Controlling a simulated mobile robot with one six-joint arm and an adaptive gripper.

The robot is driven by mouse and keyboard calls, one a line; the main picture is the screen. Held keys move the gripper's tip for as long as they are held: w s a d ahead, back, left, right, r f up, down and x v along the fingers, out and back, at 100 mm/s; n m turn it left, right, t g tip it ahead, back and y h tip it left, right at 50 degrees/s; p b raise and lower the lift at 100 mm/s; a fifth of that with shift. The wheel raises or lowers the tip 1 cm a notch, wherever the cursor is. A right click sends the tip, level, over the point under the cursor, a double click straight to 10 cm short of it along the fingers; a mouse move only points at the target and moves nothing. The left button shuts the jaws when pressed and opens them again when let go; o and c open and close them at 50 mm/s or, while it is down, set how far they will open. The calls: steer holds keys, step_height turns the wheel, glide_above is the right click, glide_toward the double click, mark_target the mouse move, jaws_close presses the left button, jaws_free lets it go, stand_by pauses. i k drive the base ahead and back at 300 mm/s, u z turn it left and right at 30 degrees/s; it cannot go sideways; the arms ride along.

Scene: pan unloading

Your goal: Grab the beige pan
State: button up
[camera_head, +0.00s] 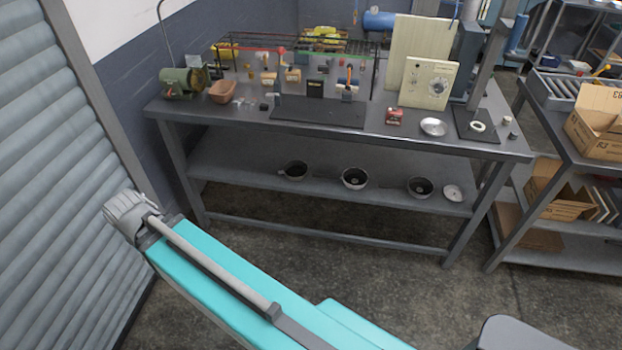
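No pan in the head view is clearly beige. A terracotta-brown bowl-like vessel (222,91) sits on the left of the workbench top. A shallow silver dish (433,127) lies on the right of the same top. On the lower shelf stand three dark-insided round pans: a left one (295,170), a middle one with a pale rim (354,178) and a right one (420,187). A pale, shallow round dish (452,192) lies at the right end of that row. I cannot tell which is the task's pan. My gripper is not in view.
The grey workbench (290,145) carries a green grinder-like machine (184,82), a dark mat (318,111), a small red box (394,116) and a cream panel (429,83). A second bench with cardboard boxes (597,122) stands right. A grey shutter (55,180) closes the left.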

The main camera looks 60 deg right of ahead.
mark_target(294, 170)
steer(key=u, duration=0.05)
steer(key=k, duration=1.1)
steer(key=z, duration=1.65)
steer(key=i, duration=1)
